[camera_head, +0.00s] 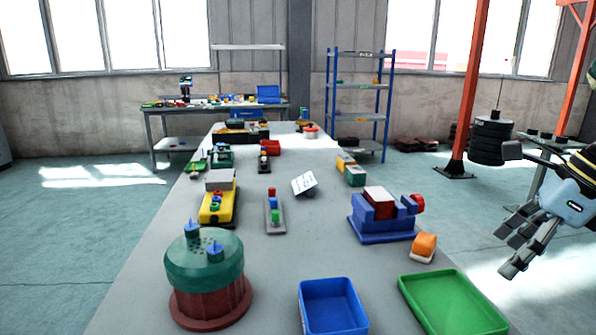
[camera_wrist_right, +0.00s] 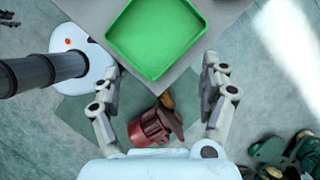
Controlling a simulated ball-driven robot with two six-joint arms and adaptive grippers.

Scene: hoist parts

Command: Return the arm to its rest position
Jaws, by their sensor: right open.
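My right gripper (camera_head: 512,243) hangs at the right of the head view, out past the table's right edge and above the floor. Its fingers are spread apart and nothing shows between them. In the right wrist view the right gripper (camera_wrist_right: 158,85) also shows open, with the green tray (camera_wrist_right: 157,40) ahead of it at the table's corner. My left gripper does not show in either view.
The table (camera_head: 330,260) bears an empty blue tray (camera_head: 333,308), an empty green tray (camera_head: 453,303), a blue vise (camera_head: 384,222) and a green-topped drum (camera_head: 206,268). A red machine part (camera_wrist_right: 150,128) shows below the right gripper. An orange post (camera_head: 470,80) stands behind.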

